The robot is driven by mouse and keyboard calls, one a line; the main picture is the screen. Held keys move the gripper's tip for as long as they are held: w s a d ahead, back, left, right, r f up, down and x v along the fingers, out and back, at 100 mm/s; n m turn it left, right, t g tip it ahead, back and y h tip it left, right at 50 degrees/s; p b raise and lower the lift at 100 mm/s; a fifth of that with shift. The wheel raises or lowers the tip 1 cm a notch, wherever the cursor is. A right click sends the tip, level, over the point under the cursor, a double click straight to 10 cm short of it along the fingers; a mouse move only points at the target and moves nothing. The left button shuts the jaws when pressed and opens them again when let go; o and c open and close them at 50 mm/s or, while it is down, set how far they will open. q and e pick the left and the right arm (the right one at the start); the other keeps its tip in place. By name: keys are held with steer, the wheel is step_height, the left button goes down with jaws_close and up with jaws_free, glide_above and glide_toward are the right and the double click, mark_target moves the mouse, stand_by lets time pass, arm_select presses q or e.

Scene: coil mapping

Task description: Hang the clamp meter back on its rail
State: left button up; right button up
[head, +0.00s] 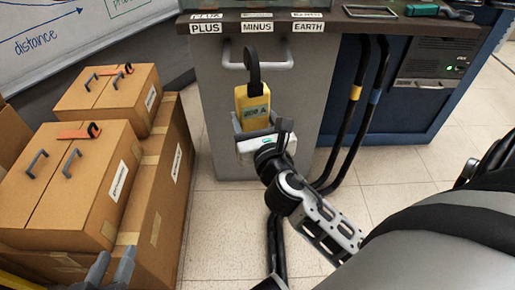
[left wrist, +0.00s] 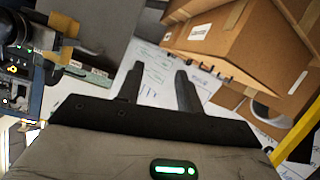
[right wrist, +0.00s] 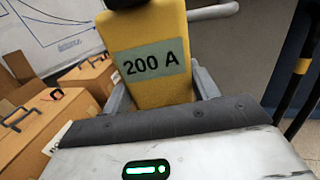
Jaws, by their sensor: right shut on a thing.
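The yellow clamp meter (head: 255,118) has a black jaw at its top and stands upright in front of the grey cabinet. My right gripper (head: 257,128) is shut on its lower body. In the right wrist view the meter (right wrist: 140,35) shows a "200 A" label between the fingers (right wrist: 162,92). The pale rail (head: 280,66) is a bar on the cabinet front. The black jaw overlaps it in the head view; I cannot tell whether it is hooked over it. My left gripper (head: 112,268) is low at the left, open and empty in the left wrist view (left wrist: 158,85).
Cardboard boxes (head: 65,180) with handles and orange-brown tools stand at the left. The bench top above the rail carries PLUS, MINUS and EARTH labels (head: 257,27). Black cables (head: 355,110) with yellow and blue bands hang right of the cabinet. Tiled floor lies clear below.

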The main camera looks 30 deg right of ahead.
steer(key=shift+m+h, duration=0.4)
steer(key=shift+h, duration=0.2)
steer(key=f, duration=0.2)
steer(key=d+f+b, duration=0.1)
steer(key=f, duration=0.3)
steer(key=shift+s+d+b, duration=0.1)
steer(key=shift+d+b, duration=0.2)
steer(key=shift+d, duration=0.05)
steer(key=shift+w+d+r, duration=0.1)
steer(key=shift+w+d, duration=0.05)
steer(key=shift+w, duration=0.05)
arm_select(q)
steer(key=shift+w+d+r+n+t+h+b, duration=0.15)
steer(key=shift+d+n+t+h+b, duration=0.55)
steer(key=shift+b, duration=0.9)
arm_select(e)
steer(key=w+d+f, duration=0.3)
steer(key=w+d, duration=0.4)
steer(key=w, duration=0.4)
steer(key=shift+w, duration=0.25)
arm_select(q)
steer(key=shift+d, duration=0.3)
